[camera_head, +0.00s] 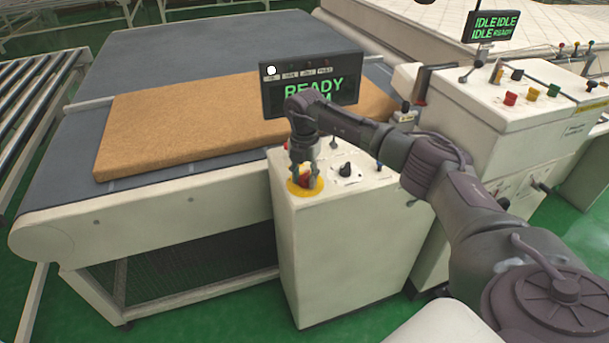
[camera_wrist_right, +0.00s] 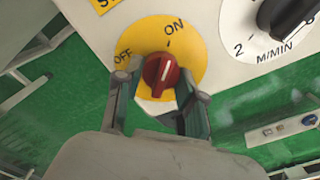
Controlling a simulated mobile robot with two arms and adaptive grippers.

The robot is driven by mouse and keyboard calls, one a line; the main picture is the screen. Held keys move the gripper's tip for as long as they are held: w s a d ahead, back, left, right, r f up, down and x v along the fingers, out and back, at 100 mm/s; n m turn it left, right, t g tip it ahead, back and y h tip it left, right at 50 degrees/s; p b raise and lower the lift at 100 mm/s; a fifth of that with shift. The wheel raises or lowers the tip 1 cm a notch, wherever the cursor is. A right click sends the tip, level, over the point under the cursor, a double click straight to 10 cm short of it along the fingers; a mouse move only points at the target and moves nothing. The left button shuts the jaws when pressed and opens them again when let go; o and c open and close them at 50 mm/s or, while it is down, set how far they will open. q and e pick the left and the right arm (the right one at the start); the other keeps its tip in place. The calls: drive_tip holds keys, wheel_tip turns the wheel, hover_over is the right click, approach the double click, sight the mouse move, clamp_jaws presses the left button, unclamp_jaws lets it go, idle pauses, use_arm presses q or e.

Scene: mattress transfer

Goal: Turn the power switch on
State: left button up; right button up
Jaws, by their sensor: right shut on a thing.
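The power switch is a red rotary knob (camera_wrist_right: 160,72) on a yellow plate (camera_wrist_right: 196,45) marked OFF and ON. The white line on the knob points up toward the ON mark. In the head view the yellow plate (camera_head: 292,187) sits on the front top of a white control box (camera_head: 325,250). My right gripper (camera_head: 304,177) reaches down onto the knob and is shut on it, a finger on each side; the fingers also show in the right wrist view (camera_wrist_right: 154,84). They partly hide the plate. My left gripper is out of view.
A black dial (camera_wrist_right: 290,12) with a M/MIN scale is beside the switch. A display (camera_head: 312,85) reading READY stands behind. A brown mattress (camera_head: 190,120) lies on the conveyor (camera_head: 190,45) to the left. Another control console (camera_head: 510,110) stands at right.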

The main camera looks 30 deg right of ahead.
sight(304, 174)
drive_tip(key=shift+w+d+r, duration=0.1)
drive_tip(key=shift+r, duration=0.05)
drive_tip(key=o, duration=1.1)
wheel_tip(304, 174, up, 12)
drive_tip(key=shift+f, duration=0.1)
idle(0.4)
